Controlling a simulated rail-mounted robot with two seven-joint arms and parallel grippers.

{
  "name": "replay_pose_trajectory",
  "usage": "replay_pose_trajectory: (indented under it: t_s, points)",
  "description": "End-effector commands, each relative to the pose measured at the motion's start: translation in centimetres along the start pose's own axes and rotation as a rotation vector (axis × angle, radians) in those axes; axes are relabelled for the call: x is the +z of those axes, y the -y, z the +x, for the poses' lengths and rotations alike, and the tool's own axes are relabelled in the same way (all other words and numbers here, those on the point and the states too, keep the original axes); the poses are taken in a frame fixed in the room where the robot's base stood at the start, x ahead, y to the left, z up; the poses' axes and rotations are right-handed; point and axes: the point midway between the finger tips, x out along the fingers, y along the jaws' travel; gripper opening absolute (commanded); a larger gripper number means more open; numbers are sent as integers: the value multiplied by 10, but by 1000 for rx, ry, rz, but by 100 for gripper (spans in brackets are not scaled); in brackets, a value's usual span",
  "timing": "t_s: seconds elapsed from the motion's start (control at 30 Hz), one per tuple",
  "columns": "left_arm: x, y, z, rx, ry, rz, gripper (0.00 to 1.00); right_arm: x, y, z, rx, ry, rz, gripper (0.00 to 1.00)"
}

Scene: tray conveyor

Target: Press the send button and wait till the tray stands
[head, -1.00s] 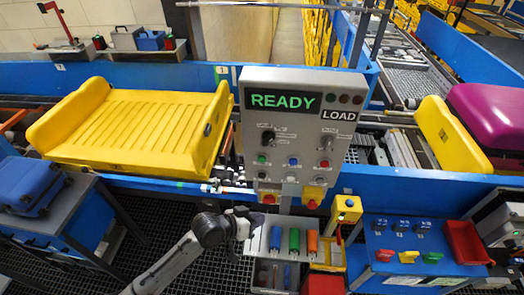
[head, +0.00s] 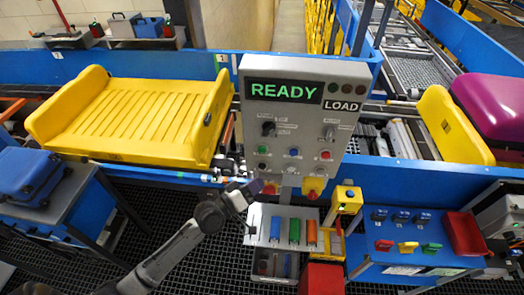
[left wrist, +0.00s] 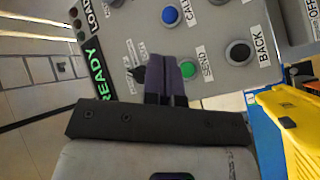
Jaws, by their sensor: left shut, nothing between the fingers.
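The grey control panel (head: 340,75) stands in the middle with a lit READY display (head: 284,92) and a LOAD label. The green send button (head: 262,150) is on its lower left; in the left wrist view it shows (left wrist: 188,69) beside its SEND label. My left gripper (head: 257,187) is shut and empty, below the button in the head view. In the left wrist view its shut fingers (left wrist: 172,68) point at the panel, with the green button just right of the tips. I cannot tell whether they touch. An empty yellow tray (head: 135,112) is on the conveyor at left.
A second yellow tray (head: 447,125) with a purple suitcase (head: 490,105) is at the right. A blue suitcase (head: 32,177) lies on a stand at left. A box with coloured cylinders (head: 293,232) and a yellow post (head: 347,198) stand below the panel.

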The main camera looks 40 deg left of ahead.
Motion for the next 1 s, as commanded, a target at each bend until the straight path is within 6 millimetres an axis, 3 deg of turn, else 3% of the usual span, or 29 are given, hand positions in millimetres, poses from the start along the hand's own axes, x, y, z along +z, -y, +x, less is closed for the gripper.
replay_pose_trajectory:
  t_s: [0.17,0.7,1.0]
  points:
    - [-2,4,4,0,0,1,0,0,2,3,-4,-2,5,43]
    - [-32,36,46,0,0,4,0,9,4,34,-6,-4,8,43]
    - [-42,44,59,0,1,1,0,12,2,43,-2,-3,2,43]
